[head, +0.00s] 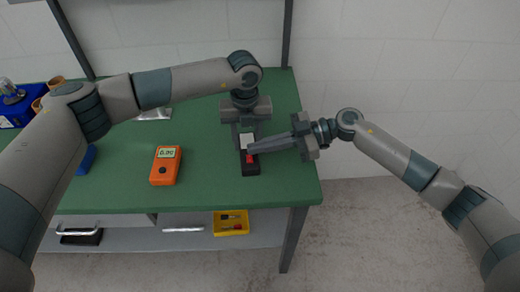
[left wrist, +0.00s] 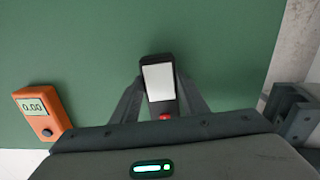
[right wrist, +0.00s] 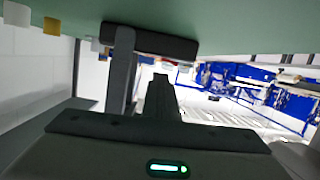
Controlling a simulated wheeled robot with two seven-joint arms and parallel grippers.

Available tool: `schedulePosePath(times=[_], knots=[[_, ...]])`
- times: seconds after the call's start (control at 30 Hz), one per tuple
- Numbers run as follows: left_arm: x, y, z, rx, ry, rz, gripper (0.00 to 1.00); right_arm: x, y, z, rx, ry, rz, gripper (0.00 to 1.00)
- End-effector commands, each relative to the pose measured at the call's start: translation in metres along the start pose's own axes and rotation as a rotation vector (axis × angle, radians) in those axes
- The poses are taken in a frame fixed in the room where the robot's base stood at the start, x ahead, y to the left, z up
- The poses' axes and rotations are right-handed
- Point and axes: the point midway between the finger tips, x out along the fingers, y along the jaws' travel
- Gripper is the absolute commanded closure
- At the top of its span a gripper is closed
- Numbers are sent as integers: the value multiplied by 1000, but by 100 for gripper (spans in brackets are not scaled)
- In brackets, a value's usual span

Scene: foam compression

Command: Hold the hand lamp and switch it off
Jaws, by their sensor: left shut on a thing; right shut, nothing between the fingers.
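The hand lamp (head: 251,169) is a black bar with a pale panel and a red button on top. It is at the right part of the green table. In the left wrist view the lamp (left wrist: 157,61) lies between my left gripper's fingers (left wrist: 160,92), which are shut on its sides. In the head view my left gripper (head: 246,130) is at the lamp's far end. My right gripper (head: 251,151) is shut and empty, its tip over the lamp by the red button; I cannot tell whether it touches. In the right wrist view the lamp (right wrist: 160,44) appears as a dark bar above the fingers.
An orange meter (head: 165,166) reading 0.00 stands left of the lamp on the green table (head: 206,175). Blue bins (head: 18,112) are at the far left. The table between meter and lamp is clear.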

Motion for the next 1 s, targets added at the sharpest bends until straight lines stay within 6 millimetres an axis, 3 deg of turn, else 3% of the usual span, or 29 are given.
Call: schedulePosePath(times=[0.17,0.6,0.8,1.0], knots=[[0,0,0,0,0,0,88,-9,6,-26,-3,0,2,100],[0,0,0,0,0,0,88,-89,9,-23,0,1,3,100],[0,0,0,0,0,0,88,-104,9,-24,-1,3,1,100],[0,0,0,0,0,0,88,-106,10,-24,-1,3,1,100]])
